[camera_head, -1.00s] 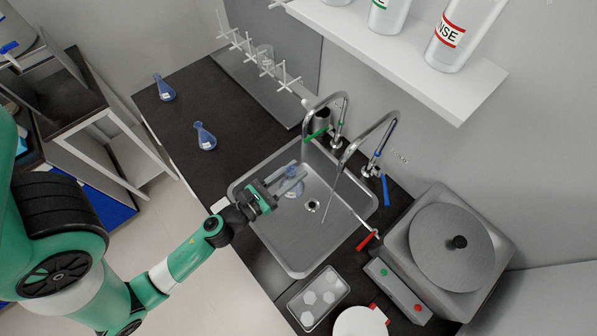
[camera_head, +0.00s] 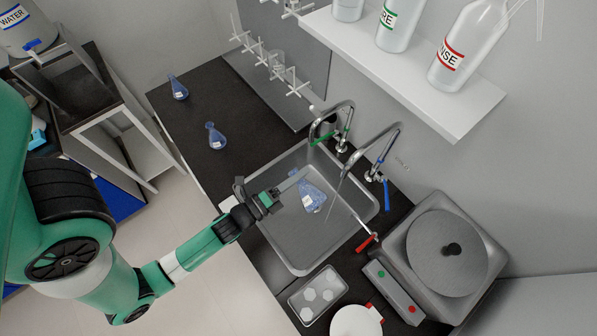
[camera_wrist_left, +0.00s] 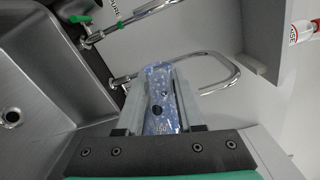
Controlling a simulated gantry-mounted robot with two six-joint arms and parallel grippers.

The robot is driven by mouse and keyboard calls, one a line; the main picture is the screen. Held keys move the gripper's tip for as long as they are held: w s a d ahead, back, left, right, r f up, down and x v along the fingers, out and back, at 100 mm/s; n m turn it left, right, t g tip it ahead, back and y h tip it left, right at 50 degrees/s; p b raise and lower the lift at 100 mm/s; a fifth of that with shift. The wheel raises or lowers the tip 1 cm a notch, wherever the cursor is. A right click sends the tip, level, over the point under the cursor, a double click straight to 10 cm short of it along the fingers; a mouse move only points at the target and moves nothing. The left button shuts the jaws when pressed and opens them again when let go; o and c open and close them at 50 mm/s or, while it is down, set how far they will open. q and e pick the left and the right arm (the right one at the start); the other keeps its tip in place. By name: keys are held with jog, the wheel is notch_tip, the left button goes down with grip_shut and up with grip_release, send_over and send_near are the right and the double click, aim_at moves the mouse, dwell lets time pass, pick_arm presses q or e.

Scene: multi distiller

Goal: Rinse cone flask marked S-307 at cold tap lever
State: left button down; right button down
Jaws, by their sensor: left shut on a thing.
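My left gripper (camera_head: 284,188) reaches over the sink (camera_head: 292,262) from the left and is shut on a blue cone flask (camera_head: 313,201). The flask is tilted, its neck toward the upper left and its wide base toward the lower right. Its label is too small to read. In the left wrist view the flask (camera_wrist_left: 161,105) sits between the two fingers. The cold tap's blue lever (camera_head: 386,194) hangs at the right tap (camera_head: 383,145). A thin stream line runs down from that tap's spout beside the flask. My right gripper is out of view.
Two more blue flasks (camera_head: 178,88) (camera_head: 215,136) stand on the dark counter. A green-lever tap (camera_head: 322,137) and a red lever (camera_head: 367,243) edge the sink. A hotplate-like device (camera_head: 447,250) stands right. A bottle shelf (camera_head: 450,105) overhangs above.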

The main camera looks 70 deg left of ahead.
pick_arm(q)
jog(key=n+p, duration=0.1)
jog(key=n, duration=0.2)
jog(key=n+p, duration=0.1)
jog(key=n, duration=0.2)
jog(key=shift+r+n, duration=0.2)
jog(key=shift+n, duration=0.1)
jog(key=n+p, duration=0.1)
jog(key=n, duration=0.2)
jog(key=shift+f, duration=0.1)
jog(key=shift+f+n+p, duration=0.1)
jog(key=shift+n+p, duration=0.25)
jog(key=shift+n, duration=0.65)
